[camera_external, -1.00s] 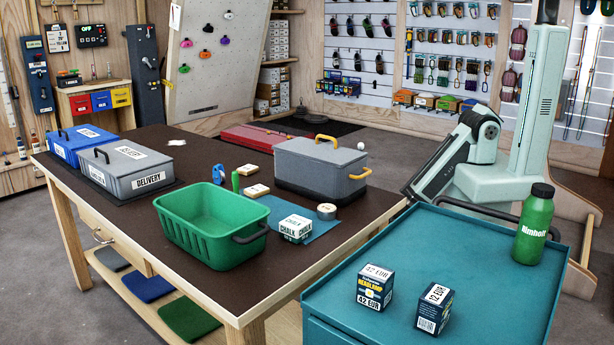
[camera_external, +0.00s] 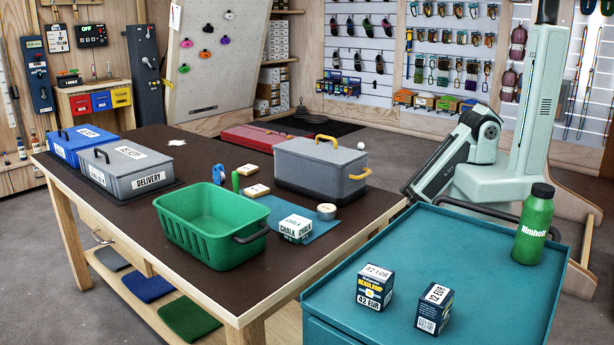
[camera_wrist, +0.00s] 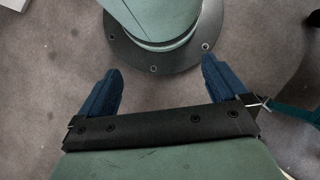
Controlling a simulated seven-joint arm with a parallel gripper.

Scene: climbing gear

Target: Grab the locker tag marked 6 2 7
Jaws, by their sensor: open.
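I cannot pick out a locker tag marked 6 2 7 in either view; no such number is readable. My gripper (camera_wrist: 160,78) shows in the wrist view with its two blue fingers wide apart and nothing between them. It is over the grey floor, beside my own base. The external view shows part of my arm but not the gripper's fingers.
The brown table (camera_external: 120,228) holds a green basket (camera_external: 205,228), a grey delivery box (camera_external: 130,170), a blue box (camera_external: 80,143), a grey case (camera_external: 320,172) and a chalk box (camera_external: 295,228). A teal cart (camera_external: 440,240) carries two headlamp boxes and a green bottle (camera_external: 534,225).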

